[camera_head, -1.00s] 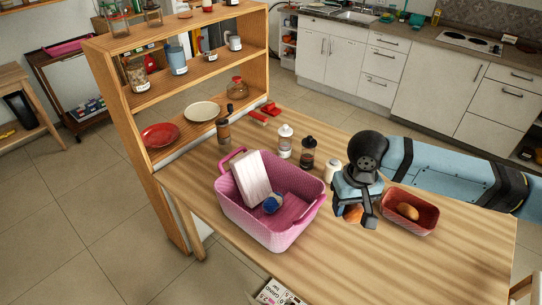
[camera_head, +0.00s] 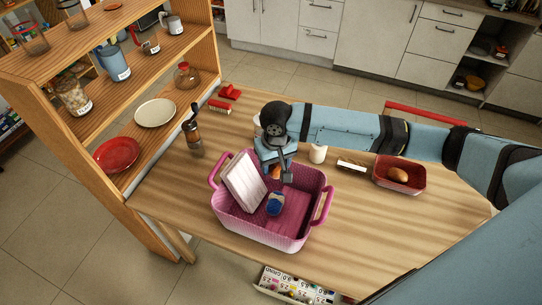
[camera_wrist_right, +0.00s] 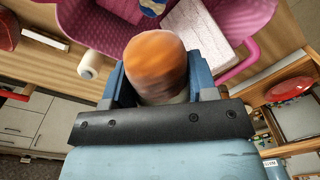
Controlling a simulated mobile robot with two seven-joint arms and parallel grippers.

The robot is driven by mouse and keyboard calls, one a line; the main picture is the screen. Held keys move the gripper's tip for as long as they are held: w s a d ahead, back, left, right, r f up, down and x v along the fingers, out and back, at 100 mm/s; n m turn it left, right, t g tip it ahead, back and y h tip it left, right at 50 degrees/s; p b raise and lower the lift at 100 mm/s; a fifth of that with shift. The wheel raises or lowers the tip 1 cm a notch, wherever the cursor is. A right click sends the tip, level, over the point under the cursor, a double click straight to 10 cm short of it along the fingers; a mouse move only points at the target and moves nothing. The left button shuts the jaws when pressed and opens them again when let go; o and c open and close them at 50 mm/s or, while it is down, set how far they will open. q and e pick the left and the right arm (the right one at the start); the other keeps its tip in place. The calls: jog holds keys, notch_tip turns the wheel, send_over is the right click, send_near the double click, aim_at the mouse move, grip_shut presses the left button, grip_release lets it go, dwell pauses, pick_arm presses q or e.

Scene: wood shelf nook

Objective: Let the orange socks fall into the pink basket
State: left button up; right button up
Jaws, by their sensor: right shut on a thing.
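The pink basket (camera_head: 262,231) stands on the wooden table, with a white slab-like thing (camera_head: 243,181) leaning inside and a blue bundle (camera_head: 275,204) beside it. My right gripper (camera_head: 277,169) is shut on the orange socks (camera_wrist_right: 156,55), a rounded orange bundle that sticks out beyond its fingers in the wrist view. In the head view only a bit of orange shows under the gripper, which is at the basket's back rim, above it. In the wrist view the basket (camera_wrist_right: 95,25) lies just beyond the socks. My left gripper is not in view.
A red bin (camera_head: 399,184) with a brown thing in it stands to the right. A white jar (camera_head: 318,153) is near the gripper. A pepper mill (camera_head: 193,138) and a wooden shelf (camera_head: 150,191) with dishes are at the left. The table's right front is clear.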

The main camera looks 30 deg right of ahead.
jog(key=shift+f+p, duration=0.75)
jog(key=shift+f, duration=0.15)
jog(key=shift+s+d+f+m, duration=0.1)
jog(key=shift+d+f+m, duration=0.05)
jog(key=shift+f+m, duration=0.2)
jog(key=shift+s+d+f, duration=0.1)
jog(key=shift+d+f, duration=0.05)
jog(key=shift+f, duration=0.1)
pick_arm(q)
jog(key=b, duration=0.4)
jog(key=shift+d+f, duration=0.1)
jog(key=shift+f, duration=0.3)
pick_arm(e)
notch_tip(320, 180, down, 6)
jog(key=shift+r, duration=0.1)
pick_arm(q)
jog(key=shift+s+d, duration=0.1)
pick_arm(e)
jog(key=o, duration=1)
